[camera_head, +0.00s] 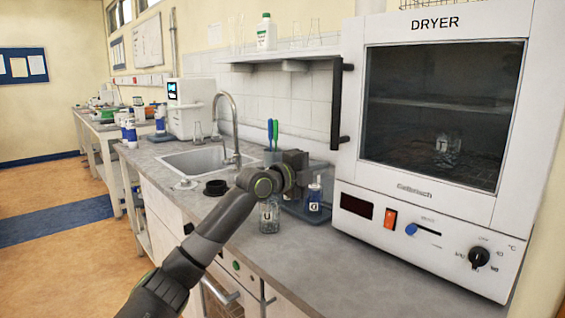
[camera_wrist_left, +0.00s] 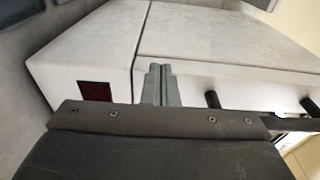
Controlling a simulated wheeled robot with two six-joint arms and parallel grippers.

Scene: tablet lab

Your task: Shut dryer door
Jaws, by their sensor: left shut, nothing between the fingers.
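The white dryer (camera_head: 433,200) stands on the counter at the right. Its door (camera_head: 358,130) has a dark window and a vertical black handle (camera_head: 340,105) on its left edge. The door looks flush with the dryer front, with no gap that I can see. A glass vessel (camera_head: 446,150) shows dimly behind the window. My left gripper (camera_head: 299,160) is left of the dryer, below the handle and apart from it. Its fingers (camera_wrist_left: 160,84) are together and empty in the left wrist view, before white surfaces and a dark red panel (camera_wrist_left: 95,91). My right gripper is not in view.
A bottle marked U (camera_head: 269,216) and a bottle marked O (camera_head: 314,198) stand near my left gripper. The sink with its tap (camera_head: 233,130) is behind left. A wall shelf (camera_head: 285,57) holds glassware. The counter front (camera_head: 330,255) before the dryer is clear.

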